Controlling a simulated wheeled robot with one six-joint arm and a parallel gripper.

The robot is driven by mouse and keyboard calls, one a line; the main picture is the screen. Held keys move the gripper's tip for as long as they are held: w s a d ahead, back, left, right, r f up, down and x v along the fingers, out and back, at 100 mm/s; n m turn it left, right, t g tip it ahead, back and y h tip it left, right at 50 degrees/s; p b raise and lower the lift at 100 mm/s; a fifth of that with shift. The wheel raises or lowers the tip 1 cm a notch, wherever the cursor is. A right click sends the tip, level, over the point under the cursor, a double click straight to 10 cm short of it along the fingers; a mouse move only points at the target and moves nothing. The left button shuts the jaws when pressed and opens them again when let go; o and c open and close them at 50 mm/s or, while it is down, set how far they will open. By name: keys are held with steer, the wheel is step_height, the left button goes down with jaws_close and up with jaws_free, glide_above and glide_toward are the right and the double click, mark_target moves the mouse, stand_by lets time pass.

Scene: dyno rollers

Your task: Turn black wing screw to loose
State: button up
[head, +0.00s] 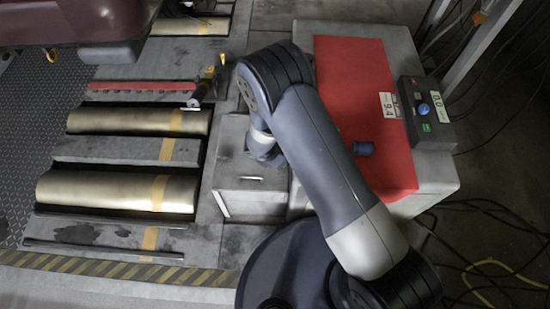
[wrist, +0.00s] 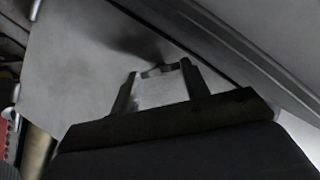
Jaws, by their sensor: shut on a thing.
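My gripper (wrist: 159,69) shows in the wrist view, with its two dark fingers reaching up to a grey metal surface. It is shut on a small dark piece between the fingertips, the black wing screw (wrist: 158,71). Only a little of the screw shows, so its turn angle cannot be told. In the head view my arm comes down beside the grey metal box (head: 252,196). There the fingertips and the screw are hidden behind my wrist.
Brass-coloured rollers (head: 118,192) with yellow tape lie at the left. A red sheet (head: 345,75) covers the grey cabinet at the right. A control box with a blue knob (head: 424,109) stands on it. Cables lie on the floor at the lower right. A slanted metal edge (wrist: 245,50) runs close to my gripper.

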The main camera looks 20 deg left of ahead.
steer(key=shift+s+d+f, duration=0.15)
steer(key=shift+s+d, duration=0.05)
steer(key=shift+s, duration=0.05)
steer(key=o, duration=0.7)
steer(key=shift+o, duration=1.4)
steer(key=shift+w+a, duration=0.1)
steer(key=p+v, duration=0.3)
steer(key=v, duration=0.8)
